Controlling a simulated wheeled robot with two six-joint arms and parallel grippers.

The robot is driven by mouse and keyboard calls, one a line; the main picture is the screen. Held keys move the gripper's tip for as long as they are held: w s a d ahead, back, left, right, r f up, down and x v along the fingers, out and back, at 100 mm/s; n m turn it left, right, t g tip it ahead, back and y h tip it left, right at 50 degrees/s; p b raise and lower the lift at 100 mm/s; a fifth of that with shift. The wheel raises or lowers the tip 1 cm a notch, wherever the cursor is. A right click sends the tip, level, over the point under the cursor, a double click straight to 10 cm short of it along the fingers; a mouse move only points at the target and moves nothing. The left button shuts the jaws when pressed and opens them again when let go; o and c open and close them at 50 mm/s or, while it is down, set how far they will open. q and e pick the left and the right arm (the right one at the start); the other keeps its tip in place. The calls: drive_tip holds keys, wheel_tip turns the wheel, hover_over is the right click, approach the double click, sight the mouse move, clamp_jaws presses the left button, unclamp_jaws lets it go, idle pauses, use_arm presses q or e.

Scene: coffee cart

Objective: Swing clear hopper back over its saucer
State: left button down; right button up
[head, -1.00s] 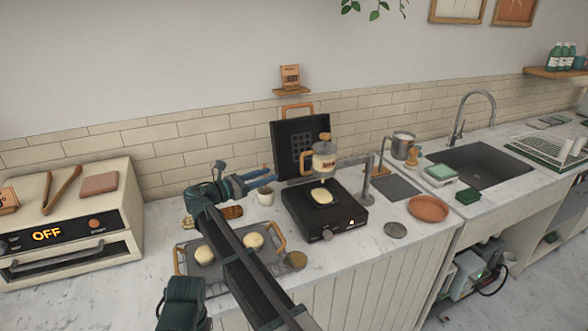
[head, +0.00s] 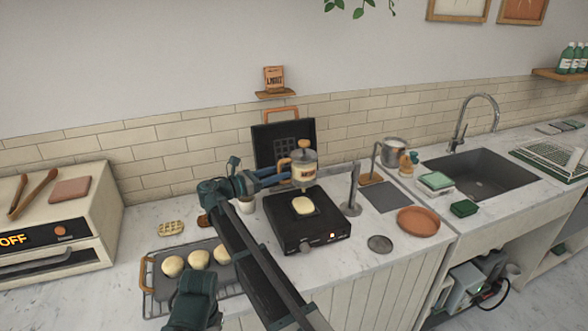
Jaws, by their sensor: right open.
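The clear hopper (head: 304,170), a labelled jar with a wooden knob and a tan side handle, hangs on a swing arm from a grey post (head: 354,190). It is above the back of the black griddle (head: 322,235), where a pale dough piece (head: 303,206) lies. A terracotta saucer (head: 419,222) sits on the counter right of the post, away from the hopper. My right gripper (head: 282,178) is open, its blue fingers at the left of the hopper by the handle. Whether they touch it I cannot tell. My left gripper is not in view.
The griddle's lid (head: 268,150) stands raised behind. A tray (head: 150,283) with dough balls is at the left front, partly behind my arm. A grey disc (head: 380,244) lies before the saucer. A metal pitcher (head: 395,152) and the sink (head: 480,175) are at the right.

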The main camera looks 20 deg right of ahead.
drive_tip(key=shift+w+d, duration=0.1)
drive_tip(key=shift+d, duration=0.25)
clamp_jaws()
idle(1.2)
